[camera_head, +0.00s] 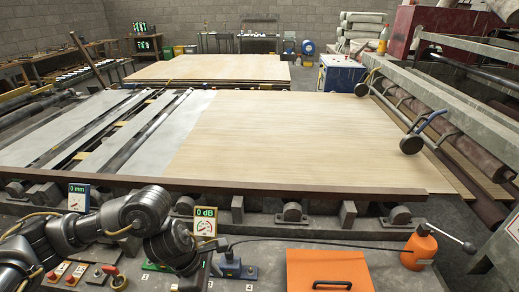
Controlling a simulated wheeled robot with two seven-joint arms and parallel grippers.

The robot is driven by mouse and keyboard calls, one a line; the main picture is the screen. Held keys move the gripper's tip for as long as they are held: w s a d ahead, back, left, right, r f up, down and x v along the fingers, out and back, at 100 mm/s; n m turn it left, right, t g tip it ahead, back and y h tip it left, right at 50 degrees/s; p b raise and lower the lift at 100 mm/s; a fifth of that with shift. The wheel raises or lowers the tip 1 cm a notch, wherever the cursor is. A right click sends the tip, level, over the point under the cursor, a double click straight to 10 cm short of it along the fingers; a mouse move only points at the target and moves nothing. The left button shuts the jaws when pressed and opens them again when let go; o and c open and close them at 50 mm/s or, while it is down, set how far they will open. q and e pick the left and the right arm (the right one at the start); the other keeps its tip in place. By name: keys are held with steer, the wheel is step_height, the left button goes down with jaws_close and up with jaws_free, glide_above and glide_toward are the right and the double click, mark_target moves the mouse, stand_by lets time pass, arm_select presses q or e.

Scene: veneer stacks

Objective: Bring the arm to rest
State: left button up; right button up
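My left arm comes in from the lower left and bends over the control panel. Its end, with the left gripper (193,274), points down close to the panel's buttons. The fingers are dark and too small to make out, so I cannot tell if they are open or shut, or whether they touch anything. My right arm and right gripper are not in view.
Behind the panel lies a wide veneer sheet (300,140) on a roller table, with another stack (210,68) beyond. Gauges reading 0 mm (78,197) and 0 dB (205,222) stand near my arm. An orange lidded box (325,270) and an orange lever unit (419,250) are to the right.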

arm_select(q)
steer(key=d+r+n+t+h, duration=0.2)
steer(key=d+n+h, duration=0.1)
steer(key=d+n, duration=0.45)
steer(key=d+r+n+t+h, duration=0.2)
steer(key=d+n+t+h, duration=0.15)
steer(key=d+n, duration=0.4)
steer(key=s+a+f+n+t+y, duration=0.1)
steer(key=s+a+f+n+y, duration=0.15)
steer(key=a+n, duration=0.6)
steer(key=s+a+f+n+y, duration=0.1)
steer(key=a+f+n+y, duration=0.3)
steer(key=n, duration=0.7)
steer(key=s+a+f+n+t+y, duration=0.1)
steer(key=s+a+f+n+y, duration=0.15)
steer(key=a+n, duration=0.55)
steer(key=s+a+f+n+g+y, duration=0.2)
steer(key=s+a+f+n+g, duration=0.25)
steer(key=s+a+n, duration=0.4)
steer(key=s+d+f, duration=0.1)
steer(key=s+f, duration=0.2)
steer(key=f, duration=2.4)
steer(key=s+a+f+g, duration=0.2)
steer(key=s+a+f, duration=0.1)
steer(key=s+f, duration=1.2)
steer(key=shift+s+f, duration=0.25)
steer(key=shift+s, duration=0.3)
